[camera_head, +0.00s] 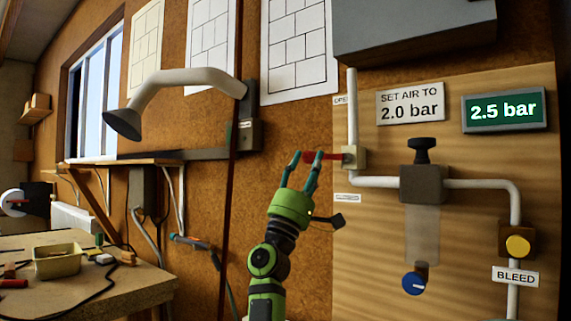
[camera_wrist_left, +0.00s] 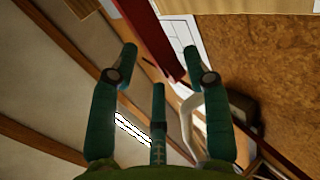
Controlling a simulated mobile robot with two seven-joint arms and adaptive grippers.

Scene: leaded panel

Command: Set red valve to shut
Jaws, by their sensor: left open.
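The red valve has a red lever (camera_head: 322,156) that points left, level, from a cream valve body (camera_head: 353,157) on the vertical pipe. My left gripper (camera_head: 299,164) is open, with its green fingers pointing up at the lever's free end. In the left wrist view, the open fingers (camera_wrist_left: 160,58) have a red bar (camera_wrist_left: 148,32), which looks like the lever, passing between their tips. I cannot tell whether they touch it. An "OPEN" label (camera_head: 341,100) is above the valve, and a small label (camera_head: 348,198), too small to read surely, is below. My right gripper is not in view.
The wooden panel also carries a "2.5 bar" display (camera_head: 504,109), a "SET AIR TO 2.0 bar" sign (camera_head: 410,102), a regulator (camera_head: 423,183), a blue knob (camera_head: 414,283) and a yellow bleed button (camera_head: 517,245). A grey hood (camera_head: 176,86) and a cluttered bench (camera_head: 110,287) are at left.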

